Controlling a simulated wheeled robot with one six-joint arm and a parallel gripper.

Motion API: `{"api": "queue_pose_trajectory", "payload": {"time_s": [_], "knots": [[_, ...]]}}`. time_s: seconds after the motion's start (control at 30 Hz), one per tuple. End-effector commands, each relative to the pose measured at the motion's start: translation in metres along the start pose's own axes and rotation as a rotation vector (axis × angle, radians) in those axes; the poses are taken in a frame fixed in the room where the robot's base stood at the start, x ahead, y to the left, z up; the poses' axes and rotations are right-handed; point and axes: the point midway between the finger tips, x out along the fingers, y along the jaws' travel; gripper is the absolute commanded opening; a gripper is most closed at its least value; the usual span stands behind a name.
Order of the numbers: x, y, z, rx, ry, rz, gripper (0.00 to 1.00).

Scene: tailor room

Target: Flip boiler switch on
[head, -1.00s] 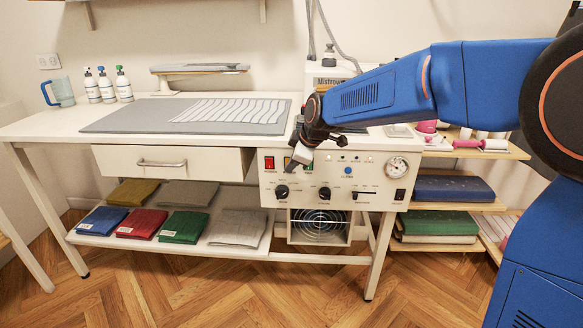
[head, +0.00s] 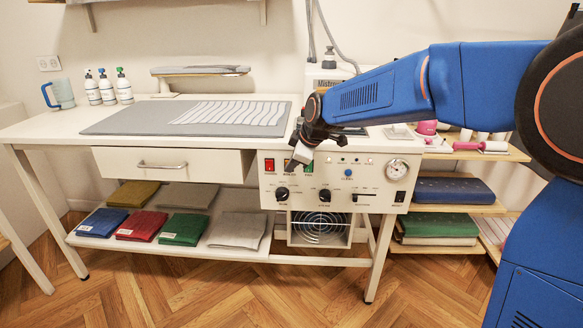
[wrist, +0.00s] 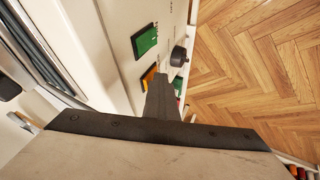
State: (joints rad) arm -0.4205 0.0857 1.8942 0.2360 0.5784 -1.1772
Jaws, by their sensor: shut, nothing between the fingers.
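The white control panel (head: 334,178) under the right end of the table has a row of rocker switches. A red switch (head: 269,164) is at the left. A green switch (head: 309,167) is to its right and shows in the wrist view (wrist: 145,41). An amber switch (wrist: 149,76) sits between them, partly hidden by my gripper. The labels are too small to read, so I cannot tell for sure which is the boiler switch. My gripper (head: 293,167) is shut and empty. Its tip (wrist: 160,80) is at the amber switch; I cannot tell whether it touches.
Black knobs (head: 282,193), a small blue button (head: 348,173) and a round gauge (head: 397,167) are also on the panel. A drawer (head: 170,163) is at the left. Folded cloths lie on the shelf below (head: 262,252). The floor in front is clear.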

Motion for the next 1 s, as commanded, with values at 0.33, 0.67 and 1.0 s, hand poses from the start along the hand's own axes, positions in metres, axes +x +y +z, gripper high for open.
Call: {"api": "queue_pose_trajectory", "payload": {"time_s": [0.33, 0.67, 1.0], "knots": [[-0.008, 0.005, -0.004, 0.000, 0.002, 0.006, 0.00], [-0.011, 0.000, -0.005, 0.000, 0.002, 0.005, 0.00], [-0.046, -0.031, -0.005, 0.000, 0.003, 0.006, 0.00]]}}
